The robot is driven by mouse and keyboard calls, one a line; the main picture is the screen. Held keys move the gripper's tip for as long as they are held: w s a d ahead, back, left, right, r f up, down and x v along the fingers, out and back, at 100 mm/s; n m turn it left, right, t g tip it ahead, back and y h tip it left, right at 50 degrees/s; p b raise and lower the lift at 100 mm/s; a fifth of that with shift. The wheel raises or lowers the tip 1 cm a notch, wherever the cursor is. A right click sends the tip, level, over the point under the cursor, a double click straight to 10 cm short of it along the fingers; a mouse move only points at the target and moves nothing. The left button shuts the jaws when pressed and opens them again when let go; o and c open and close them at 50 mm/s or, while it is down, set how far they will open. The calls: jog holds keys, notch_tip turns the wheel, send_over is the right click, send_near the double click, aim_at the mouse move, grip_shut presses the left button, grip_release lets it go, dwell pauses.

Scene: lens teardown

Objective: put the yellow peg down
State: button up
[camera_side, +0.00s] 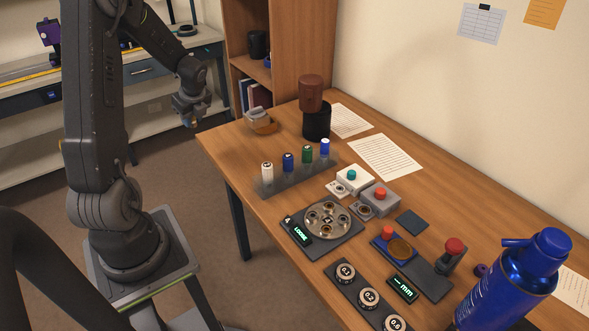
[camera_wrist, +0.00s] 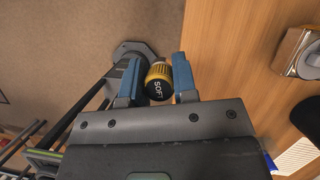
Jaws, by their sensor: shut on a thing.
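The yellow peg (camera_wrist: 158,72) has a dark end cap marked "SOFT". In the wrist view it sits between the two blue fingers of my gripper (camera_wrist: 157,78), which is shut on it. In the side view my gripper (camera_side: 190,118) hangs off the desk's far left corner, and only a bit of yellow shows at its tip. Below the peg in the wrist view is floor, with the desk edge to the right. A grey peg rack (camera_side: 278,186) on the desk carries several upright pegs, among them a white one (camera_side: 267,172), a blue one (camera_side: 288,162) and a green one (camera_side: 307,154).
A tape dispenser (camera_side: 260,122) stands near the far left desk corner, with a black and brown cylinder (camera_side: 316,120) beside it. A round lens fixture (camera_side: 328,221), button boxes (camera_side: 354,180) and a blue bottle (camera_side: 515,280) occupy the front and right. The left desk strip is bare.

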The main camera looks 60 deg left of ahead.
jog(key=w+d+r+n+g, duration=0.15)
jog(key=w+d+n, duration=0.25)
jog(key=w+d, duration=0.45)
jog(key=w+d+r+n+g+h, duration=0.1)
jog(key=w+d+r+n, duration=0.15)
jog(key=d, duration=0.65)
jog(key=w+d+r+n+h, duration=0.1)
jog(key=w+d+r+n, duration=0.2)
jog(key=d, duration=0.6)
jog(key=w+d+r+n+g+h, duration=0.1)
jog(key=w+d+r+n, duration=0.15)
jog(key=w+d, duration=0.45)
jog(key=n+t+h, duration=0.3)
jog(key=n+t, duration=0.6)
jog(key=n, duration=2.6)
send_over(445, 216)
jog(key=s, duration=0.1)
jog(key=f, duration=1.5)
jog(key=shift+a+f, duration=0.15)
jog(key=shift+a, duration=0.1)
jog(key=shift+s+f, duration=0.1)
jog(key=shift+f, duration=1.9)
jog(key=shift+f, duration=0.6)
